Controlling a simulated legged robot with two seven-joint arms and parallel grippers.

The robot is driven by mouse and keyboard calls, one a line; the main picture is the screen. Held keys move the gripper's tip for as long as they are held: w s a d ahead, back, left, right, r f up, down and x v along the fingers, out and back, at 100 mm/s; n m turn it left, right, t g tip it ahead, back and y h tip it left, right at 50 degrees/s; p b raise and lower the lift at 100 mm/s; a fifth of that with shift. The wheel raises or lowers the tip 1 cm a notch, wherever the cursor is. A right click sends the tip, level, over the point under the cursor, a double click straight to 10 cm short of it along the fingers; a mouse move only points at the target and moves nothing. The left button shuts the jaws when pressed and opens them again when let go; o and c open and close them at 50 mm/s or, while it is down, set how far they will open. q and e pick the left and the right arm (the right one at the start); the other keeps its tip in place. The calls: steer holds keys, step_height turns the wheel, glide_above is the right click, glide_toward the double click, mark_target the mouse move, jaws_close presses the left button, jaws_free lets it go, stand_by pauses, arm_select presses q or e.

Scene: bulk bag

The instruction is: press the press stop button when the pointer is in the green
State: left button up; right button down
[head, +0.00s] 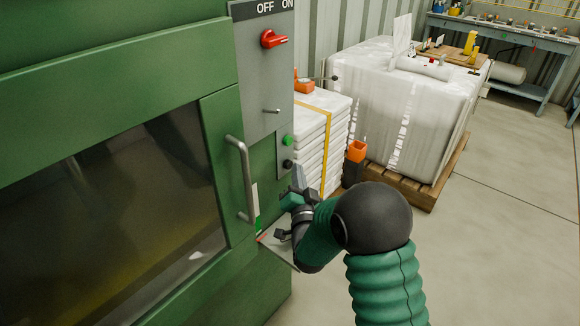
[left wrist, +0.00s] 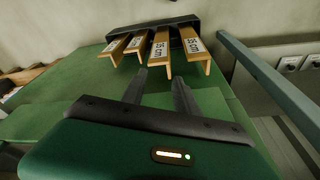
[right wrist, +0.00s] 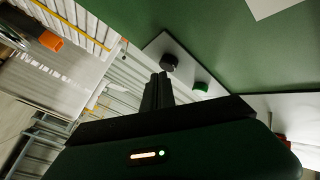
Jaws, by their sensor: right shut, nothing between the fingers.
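The green press (head: 110,50) fills the left of the head view, with a grey control panel (head: 262,95) on its right side. On a lower plate of the panel sit a green button (head: 288,141) and a black button (head: 288,164). In the right wrist view the black button (right wrist: 170,62) is just beyond my fingertips, and the green button (right wrist: 201,88) is to their right. My right gripper (right wrist: 159,78) is shut and empty; contact cannot be told. A narrow white, green and red strip (head: 256,208) shows beside the door handle; I cannot make out a pointer. My left gripper (left wrist: 160,80) is open and empty.
A red OFF/ON switch (head: 272,39) and a door handle (head: 243,180) stick out from the press. White stacked bags (head: 318,135) and a wrapped bulk bag (head: 395,100) stand behind. Wooden angle pieces (left wrist: 160,46) lie in a dark holder ahead of my left gripper.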

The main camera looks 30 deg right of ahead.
steer(key=shift+w+a, duration=0.2)
steer(key=shift+w, duration=0.3)
stand_by(0.9)
steer(key=shift+s, duration=0.15)
steer(key=shift+s+d, duration=0.3)
steer(key=shift+s, duration=0.4)
steer(key=s, duration=0.1)
steer(key=s+d, duration=0.1)
steer(key=s, duration=0.1)
steer(key=s+d+b, duration=0.1)
steer(key=shift+s, duration=0.3)
stand_by(0.5)
